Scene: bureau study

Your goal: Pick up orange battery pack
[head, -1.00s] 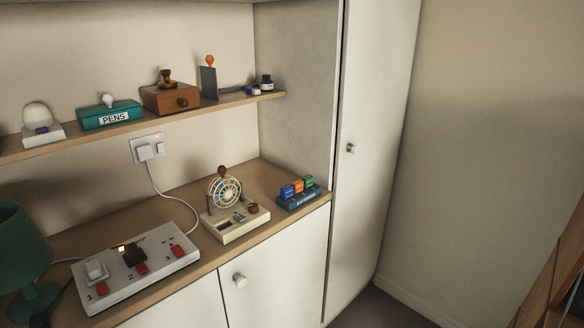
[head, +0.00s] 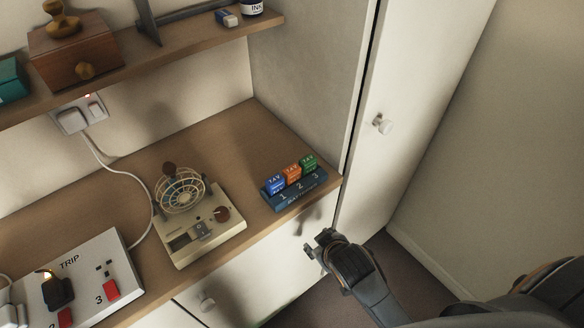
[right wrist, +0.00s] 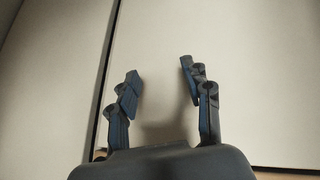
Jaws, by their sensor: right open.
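The orange battery pack (head: 292,172) stands in the middle slot of a blue battery holder (head: 297,197), between a blue pack (head: 275,184) and a green pack (head: 308,162). The holder sits on the wooden counter near its right front corner. My right gripper (head: 317,245) is below and in front of the counter edge, apart from the holder. In the right wrist view its two fingers (right wrist: 160,85) are spread open and empty, facing pale cabinet panels. The battery packs do not show in that view. My left gripper is not in view.
A cream device with a round wire cage (head: 200,238) stands left of the holder. A white trip box (head: 85,270) with red switches is at the lower left. A shelf (head: 190,48) runs above. A tall cabinet door (head: 415,110) stands right of the counter.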

